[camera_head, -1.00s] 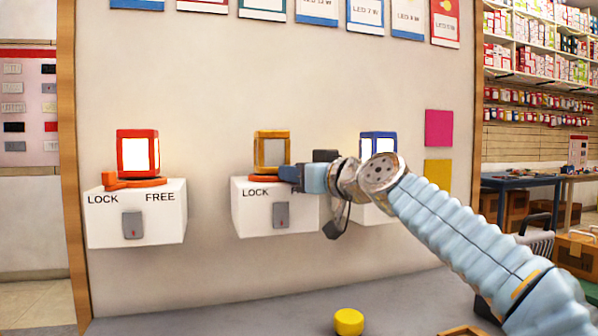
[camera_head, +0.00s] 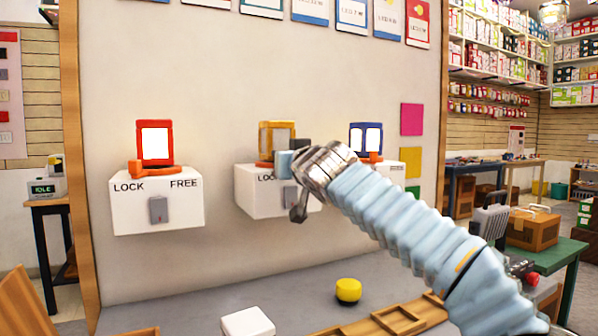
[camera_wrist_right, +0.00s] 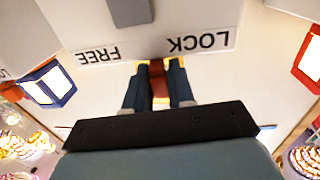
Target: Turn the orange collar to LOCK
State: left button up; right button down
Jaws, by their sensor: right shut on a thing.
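The middle white box (camera_head: 252,200) carries a lamp with a yellow-orange frame (camera_head: 277,138). An orange collar (camera_head: 264,163) shows at its foot, mostly hidden behind my right gripper (camera_head: 284,163). In the right wrist view, upside down, my right gripper (camera_wrist_right: 160,85) is shut on the collar's orange lever (camera_wrist_right: 157,78). The lever lies between the word LOCK (camera_wrist_right: 200,40) and the word FREE (camera_wrist_right: 98,55). In the head view my gripper covers the end of LOCK and all of FREE. My left gripper is not in view.
A red lamp (camera_head: 154,142) on the left box has its orange lever pointing left, towards LOCK. A blue lamp (camera_head: 366,138) stands on the right box, partly behind my arm. A yellow knob (camera_head: 348,290), a white block (camera_head: 247,323) and a wooden tray (camera_head: 385,318) lie below.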

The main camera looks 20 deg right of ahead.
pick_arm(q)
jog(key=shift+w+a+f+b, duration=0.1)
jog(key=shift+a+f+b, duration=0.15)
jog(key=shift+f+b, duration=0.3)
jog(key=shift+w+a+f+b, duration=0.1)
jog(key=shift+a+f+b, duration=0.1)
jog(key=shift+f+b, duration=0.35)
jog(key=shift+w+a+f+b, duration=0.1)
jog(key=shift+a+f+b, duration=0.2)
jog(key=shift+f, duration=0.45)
pick_arm(e)
jog(key=shift+w+a+m+g+h, duration=0.1)
jog(key=shift+a+m+g+h, duration=0.1)
jog(key=shift+a+m+h, duration=0.55)
jog(key=shift+w+a+m+g+h, duration=0.15)
jog(key=shift+m+h, duration=0.35)
jog(key=shift+h, duration=0.7)
jog(key=shift+a+m+g+h, duration=0.25)
jog(key=shift+a+m+h, duration=0.3)
jog(key=shift+h, duration=0.4)
jog(key=shift+d, duration=0.15)
jog(key=c, duration=1)
grip_release()
jog(key=shift+c, duration=0.2)
